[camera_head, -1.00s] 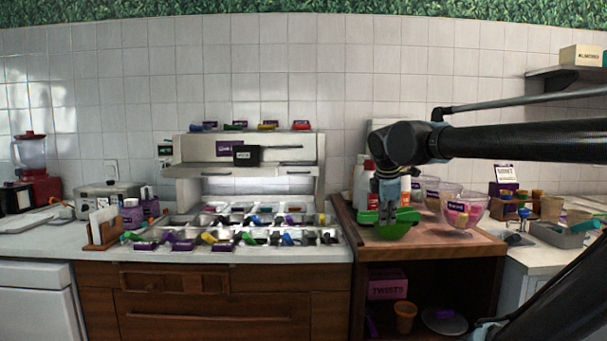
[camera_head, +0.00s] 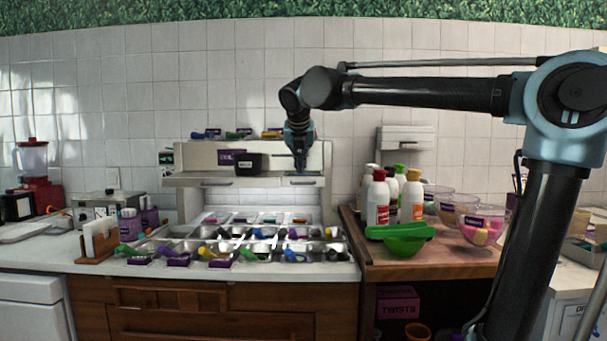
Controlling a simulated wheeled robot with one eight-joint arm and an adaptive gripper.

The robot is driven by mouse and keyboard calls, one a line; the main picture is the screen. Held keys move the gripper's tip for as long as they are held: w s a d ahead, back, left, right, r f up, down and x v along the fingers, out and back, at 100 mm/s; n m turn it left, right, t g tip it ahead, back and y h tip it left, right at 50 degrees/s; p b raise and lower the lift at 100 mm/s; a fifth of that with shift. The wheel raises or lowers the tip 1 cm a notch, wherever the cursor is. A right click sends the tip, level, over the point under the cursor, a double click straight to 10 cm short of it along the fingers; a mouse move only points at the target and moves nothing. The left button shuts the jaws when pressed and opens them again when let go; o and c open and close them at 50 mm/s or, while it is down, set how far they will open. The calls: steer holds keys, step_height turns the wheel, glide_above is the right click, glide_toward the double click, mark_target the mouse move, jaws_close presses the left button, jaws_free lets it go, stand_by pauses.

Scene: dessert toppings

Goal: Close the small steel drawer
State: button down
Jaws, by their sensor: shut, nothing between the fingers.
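The pale metal shelf unit (camera_head: 325,155) stands at the back of the left counter. Its front has a left drawer (camera_head: 232,183) and a right drawer (camera_head: 302,181), each with a dark handle. I cannot tell which is the small steel drawer, or how far either stands out. My gripper (camera_head: 300,170) points down, shut and empty, just above the right drawer in the picture. It hides part of the unit behind it. Whether it touches the drawer is unclear.
A dark box (camera_head: 248,164) sits on the unit left of my gripper. Topping trays (camera_head: 262,247) with coloured scoops fill the counter below. To the right are bottles (camera_head: 378,203), a green bowl (camera_head: 400,240) and glass bowls (camera_head: 482,225) on a wooden top (camera_head: 440,265).

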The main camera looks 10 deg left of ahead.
mark_target(303, 179)
steer(key=w+r+x, duration=0.1)
steer(key=w+x, duration=0.1)
steer(key=x, duration=1)
steer(key=shift+r, duration=0.25)
steer(key=shift+a, duration=0.1)
